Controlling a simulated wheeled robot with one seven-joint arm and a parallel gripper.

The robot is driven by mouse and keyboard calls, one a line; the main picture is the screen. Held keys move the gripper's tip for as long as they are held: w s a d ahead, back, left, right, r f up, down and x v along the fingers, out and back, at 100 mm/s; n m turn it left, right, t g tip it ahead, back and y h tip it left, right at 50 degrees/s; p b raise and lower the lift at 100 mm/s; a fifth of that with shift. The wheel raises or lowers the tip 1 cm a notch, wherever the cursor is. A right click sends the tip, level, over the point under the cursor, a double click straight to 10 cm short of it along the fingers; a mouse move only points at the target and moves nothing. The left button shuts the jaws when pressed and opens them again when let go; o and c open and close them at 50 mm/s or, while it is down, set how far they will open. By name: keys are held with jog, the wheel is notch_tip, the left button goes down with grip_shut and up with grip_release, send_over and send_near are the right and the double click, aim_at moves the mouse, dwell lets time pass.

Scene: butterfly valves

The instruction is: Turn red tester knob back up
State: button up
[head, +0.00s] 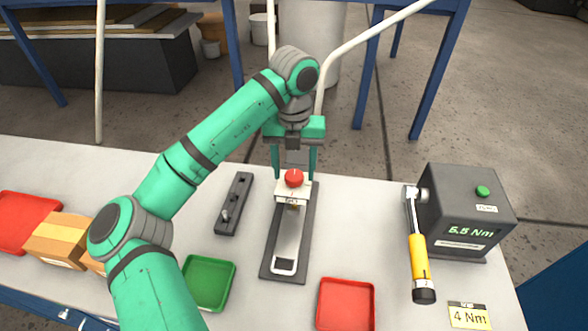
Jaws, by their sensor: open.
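The red knob (294,178) sits on top of a white block on the tester (273,262), a long dark base with a light strip, in the middle of the table. My gripper (295,172) points down over the knob with its two green fingers apart. One finger is to the left of the knob and one to the right. I see gaps between the fingers and the knob, and cannot tell how their heights compare. The knob's marking is too small to read.
A dark rack (234,205) and a green tray (208,281) lie to the left of the tester. A red tray (345,304) lies at front right. A torque box (465,215) with a yellow-handled wrench (418,258) stands at right. Cardboard boxes (58,240) and another red tray (22,220) are at far left.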

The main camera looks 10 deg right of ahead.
jog(key=shift+f, duration=0.25)
jog(key=c, duration=1)
jog(key=shift+c, duration=0.2)
jog(key=shift+n, duration=0.3)
